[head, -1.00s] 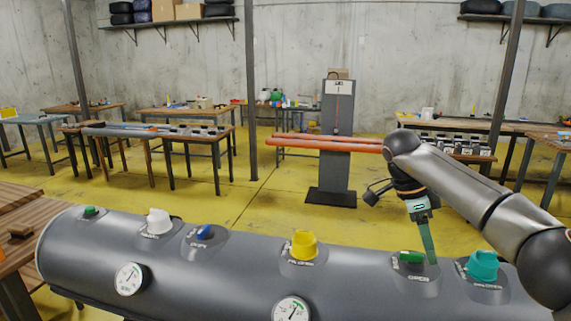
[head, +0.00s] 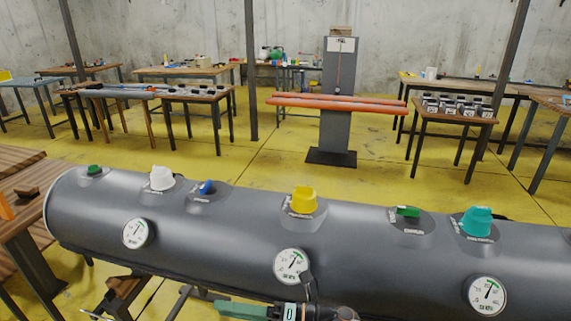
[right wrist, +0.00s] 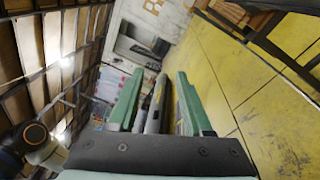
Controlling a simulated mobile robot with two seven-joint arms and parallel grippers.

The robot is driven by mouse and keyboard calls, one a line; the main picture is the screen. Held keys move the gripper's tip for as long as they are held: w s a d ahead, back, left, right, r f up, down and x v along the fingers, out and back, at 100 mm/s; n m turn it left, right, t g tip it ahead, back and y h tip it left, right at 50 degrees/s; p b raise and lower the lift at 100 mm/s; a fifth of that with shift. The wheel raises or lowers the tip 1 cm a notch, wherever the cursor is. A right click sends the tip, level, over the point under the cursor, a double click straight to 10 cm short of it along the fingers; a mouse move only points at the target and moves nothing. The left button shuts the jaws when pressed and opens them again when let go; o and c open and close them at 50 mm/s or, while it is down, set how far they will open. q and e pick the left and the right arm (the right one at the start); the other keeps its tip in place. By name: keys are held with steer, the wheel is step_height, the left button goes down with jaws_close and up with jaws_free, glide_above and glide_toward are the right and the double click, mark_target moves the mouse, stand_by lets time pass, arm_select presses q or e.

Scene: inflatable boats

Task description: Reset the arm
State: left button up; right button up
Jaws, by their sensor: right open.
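My right gripper (head: 232,309) is low at the bottom edge of the head view, in front of the grey tank, its green fingers pointing left. In the right wrist view my right gripper (right wrist: 156,98) shows two green fingers standing apart with nothing held between them. The grey tank (head: 370,250) spans the head view. On its top sit a green valve (head: 408,211), a teal knob (head: 477,221), a yellow knob (head: 303,200), a blue valve (head: 207,187) and a white knob (head: 161,178). My right gripper appears clear of them. My left gripper is not in view.
Gauges, one of them this dial (head: 291,266), face forward on the tank. A wooden table (head: 25,205) stands at the left. Behind are a grey stand (head: 337,125) with orange tubes (head: 340,104) and several work tables. The yellow floor between is open.

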steer(key=d+f+m+t+h, duration=0.45)
steer(key=d+m+t, duration=0.2)
steer(key=m, duration=0.55)
steer(key=d+f+m+t+h, duration=0.45)
steer(key=d+m+t, duration=0.2)
steer(key=m, duration=0.55)
steer(key=s+d+f+m+g+h, duration=0.6)
steer(key=s+d+f+m, duration=0.7)
steer(key=s, duration=0.3)
steer(key=shift+s+d+f+h, duration=0.25)
steer(key=shift+d+f+h, duration=0.25)
steer(key=shift+d+h, duration=0.1)
steer(key=shift+a, duration=0.1)
